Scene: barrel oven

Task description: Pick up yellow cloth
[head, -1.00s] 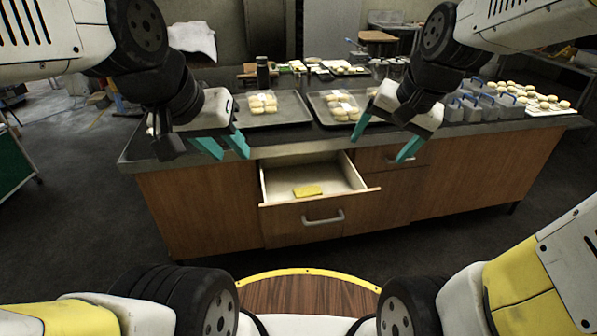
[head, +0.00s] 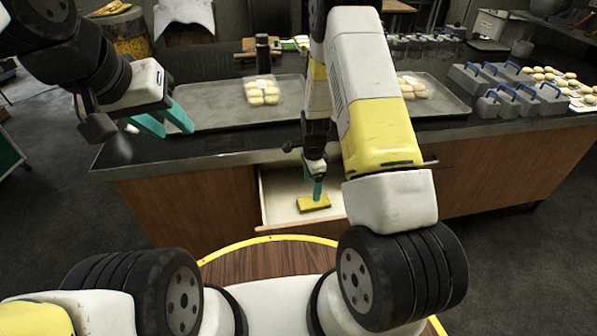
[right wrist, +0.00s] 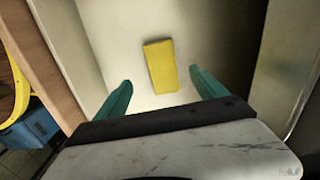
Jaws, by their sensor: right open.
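The yellow cloth (head: 314,204) lies flat on the floor of the open drawer (head: 277,217). In the right wrist view the cloth (right wrist: 160,66) lies beyond and between the fingertips, apart from both. My right gripper (head: 317,188) points down into the drawer just above the cloth. In the right wrist view my right gripper (right wrist: 162,88) is open and empty. My left gripper (head: 163,121) is above the counter at the left, over the edge of a tray, with its two fingers apart and nothing between them.
The drawer walls (right wrist: 72,45) stand close around my right gripper. On the counter are trays (head: 210,112) with packed buns (head: 262,91), and grey blue-handled containers (head: 490,85) at the right. A dark bottle (head: 263,52) stands at the back.

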